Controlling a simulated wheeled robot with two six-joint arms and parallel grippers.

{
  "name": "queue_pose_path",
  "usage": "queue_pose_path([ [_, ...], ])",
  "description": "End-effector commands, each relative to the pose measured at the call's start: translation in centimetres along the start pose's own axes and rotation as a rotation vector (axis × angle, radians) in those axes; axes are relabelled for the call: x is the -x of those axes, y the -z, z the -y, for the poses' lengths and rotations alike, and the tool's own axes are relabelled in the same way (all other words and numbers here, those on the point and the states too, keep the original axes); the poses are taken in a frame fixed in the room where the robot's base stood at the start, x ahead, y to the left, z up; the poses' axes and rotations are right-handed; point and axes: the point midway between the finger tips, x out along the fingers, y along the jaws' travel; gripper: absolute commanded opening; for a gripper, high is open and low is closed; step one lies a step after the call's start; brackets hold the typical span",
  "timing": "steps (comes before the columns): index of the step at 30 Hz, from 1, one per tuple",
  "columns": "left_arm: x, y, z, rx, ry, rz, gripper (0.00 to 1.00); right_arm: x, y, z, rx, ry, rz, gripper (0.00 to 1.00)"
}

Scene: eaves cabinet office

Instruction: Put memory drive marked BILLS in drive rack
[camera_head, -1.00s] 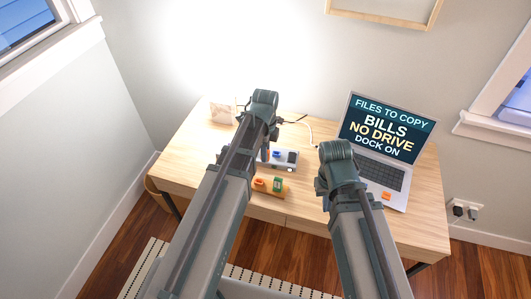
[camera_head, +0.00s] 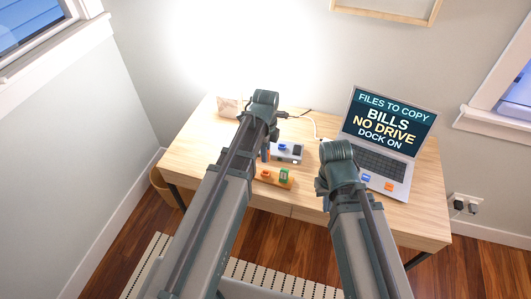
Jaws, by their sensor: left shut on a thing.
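My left gripper (camera_head: 270,136) is over the left-middle of the desk, mostly hidden by my own arm. It is shut on a small blue drive (camera_head: 265,154), whose marking I cannot read. A wooden rack (camera_head: 274,182) just in front holds an orange drive (camera_head: 265,174) and a green drive (camera_head: 284,175). A grey dock (camera_head: 296,152) with a blue piece (camera_head: 282,147) on it is right of the held drive. My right gripper (camera_head: 323,190) is near the laptop's left side, largely hidden by its arm, so its jaws cannot be made out.
An open laptop (camera_head: 385,163) at the right reads "FILES TO COPY, BILLS, NO DRIVE, DOCK ON". A blue piece (camera_head: 365,178) and an orange piece (camera_head: 389,187) lie on its front part. A pale card (camera_head: 228,106) stands at the back left. The desk's (camera_head: 195,150) left part is clear.

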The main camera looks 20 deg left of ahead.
Motion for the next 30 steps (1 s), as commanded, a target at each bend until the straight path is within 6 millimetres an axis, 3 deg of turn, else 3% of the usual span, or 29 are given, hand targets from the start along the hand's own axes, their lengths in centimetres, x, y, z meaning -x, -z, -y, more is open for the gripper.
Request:
queue_pose_path([
  [15,-4.7,0.0,0.0,0.0,0.0,0.0,0.0,-4.7,0.3,0.5,0.0,0.0,0.0,0.0],
  [30,-5.0,0.0,0.0,0.0,0.0,0.0,0.0,-4.9,0.3,0.5,0.0,0.0,0.0,0.0],
])
